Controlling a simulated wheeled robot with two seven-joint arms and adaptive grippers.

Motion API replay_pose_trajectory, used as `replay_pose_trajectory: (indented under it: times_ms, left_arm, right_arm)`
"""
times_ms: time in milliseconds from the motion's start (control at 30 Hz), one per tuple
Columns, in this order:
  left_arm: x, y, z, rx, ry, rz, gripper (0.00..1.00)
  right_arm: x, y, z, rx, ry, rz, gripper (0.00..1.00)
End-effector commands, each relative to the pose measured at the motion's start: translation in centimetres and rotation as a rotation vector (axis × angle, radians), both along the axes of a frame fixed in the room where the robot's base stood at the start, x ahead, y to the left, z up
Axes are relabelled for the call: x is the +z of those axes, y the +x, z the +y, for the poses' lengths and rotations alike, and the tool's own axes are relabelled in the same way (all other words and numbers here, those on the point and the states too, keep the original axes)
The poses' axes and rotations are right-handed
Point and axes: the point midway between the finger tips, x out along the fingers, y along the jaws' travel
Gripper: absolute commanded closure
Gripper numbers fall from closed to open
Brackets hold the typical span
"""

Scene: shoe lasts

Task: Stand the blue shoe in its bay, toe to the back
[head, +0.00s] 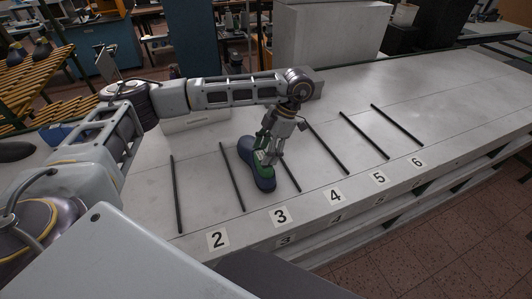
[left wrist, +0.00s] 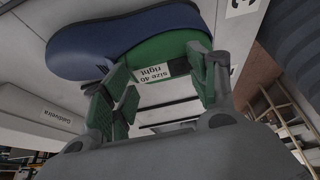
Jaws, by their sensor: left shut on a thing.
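The blue shoe (head: 264,182), with a green middle part, is over the bay numbered 3, between two dark strips. It runs roughly front to back, turned a little. It seems to rest on or just above the white counter; I cannot tell which. My left gripper (head: 268,150) comes down from above and is shut on its green part. My right gripper is not in view.
Dark divider strips (head: 232,177) split the white counter (head: 205,200) into bays. Number cards such as 2 (head: 218,239) and 4 (head: 335,195) mark the front edge. The other bays look empty. A large pale box (head: 330,35) stands at the back.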

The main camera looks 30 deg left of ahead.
Motion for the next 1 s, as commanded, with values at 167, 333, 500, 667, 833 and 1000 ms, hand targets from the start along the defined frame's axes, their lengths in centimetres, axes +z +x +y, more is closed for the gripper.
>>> replay_pose_trajectory:
  times_ms: [167,333,500,667,833,1000]
  left_arm:
    - [-1.1,0.1,0.0,0.0,0.0,-0.003,1.0]
    - [-1.3,0.1,0.0,0.0,0.0,-0.004,1.0]
    - [-1.4,0.1,0.0,0.0,0.0,-0.004,1.0]
    - [-1.6,0.0,0.0,0.0,0.0,-0.001,0.35]
    - [-1.6,0.0,0.0,0.0,0.0,-0.001,0.19]
    - [-1.6,0.0,0.0,0.0,0.0,-0.001,0.19]
  right_arm:
    - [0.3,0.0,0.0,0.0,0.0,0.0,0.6]
    - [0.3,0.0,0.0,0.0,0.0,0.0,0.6]
    - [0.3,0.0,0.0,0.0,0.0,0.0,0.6]
    - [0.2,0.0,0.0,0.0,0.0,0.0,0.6]
    - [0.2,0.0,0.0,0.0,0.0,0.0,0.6]
    - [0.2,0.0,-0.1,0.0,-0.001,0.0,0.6]
